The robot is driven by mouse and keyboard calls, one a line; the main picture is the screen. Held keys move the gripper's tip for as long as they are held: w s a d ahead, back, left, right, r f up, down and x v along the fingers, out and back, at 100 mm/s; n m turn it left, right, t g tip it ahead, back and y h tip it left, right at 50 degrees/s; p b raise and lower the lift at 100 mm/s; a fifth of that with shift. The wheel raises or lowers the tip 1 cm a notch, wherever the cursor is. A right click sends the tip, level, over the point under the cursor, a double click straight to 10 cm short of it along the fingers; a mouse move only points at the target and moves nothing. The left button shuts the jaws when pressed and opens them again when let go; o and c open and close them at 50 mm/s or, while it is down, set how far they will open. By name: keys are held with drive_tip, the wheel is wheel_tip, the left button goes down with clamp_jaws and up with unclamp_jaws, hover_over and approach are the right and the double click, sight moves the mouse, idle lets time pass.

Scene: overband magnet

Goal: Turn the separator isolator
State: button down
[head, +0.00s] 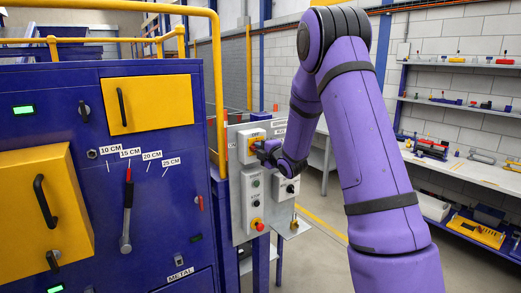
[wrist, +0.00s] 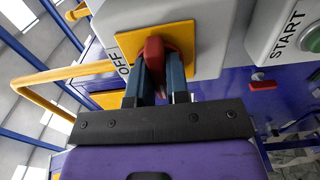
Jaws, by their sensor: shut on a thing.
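The separator isolator is a red rotary handle (wrist: 154,52) on a yellow plate (wrist: 128,42) marked OFF, on a grey box (wrist: 205,30) in the wrist view. In the head view its box (head: 246,143) sits at the top left of a grey control panel (head: 236,190). My gripper (wrist: 157,82) is shut on the red handle, one finger on each side of it. In the head view my gripper (head: 265,147) reaches the box from the right, and my arm hides part of the panel. The handle's far end is hidden by the plate and fingers.
A START button box (wrist: 290,35) is close on the right in the wrist view. Below the isolator in the head view are a box with a red knob (head: 257,224) and another switch box (head: 286,188). A yellow rail (head: 217,90) and blue cabinet (head: 150,210) stand left.

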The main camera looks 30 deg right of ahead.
drive_tip(key=shift+m, duration=0.3)
drive_tip(key=m, duration=0.3)
drive_tip(key=shift+m, duration=0.4)
drive_tip(key=m, duration=0.4)
drive_tip(key=shift+m, duration=0.3)
drive_tip(key=m, duration=0.8)
drive_tip(key=shift+f, duration=0.1)
drive_tip(key=shift+m, duration=0.4)
drive_tip(key=c, duration=1.1)
unclamp_jaws()
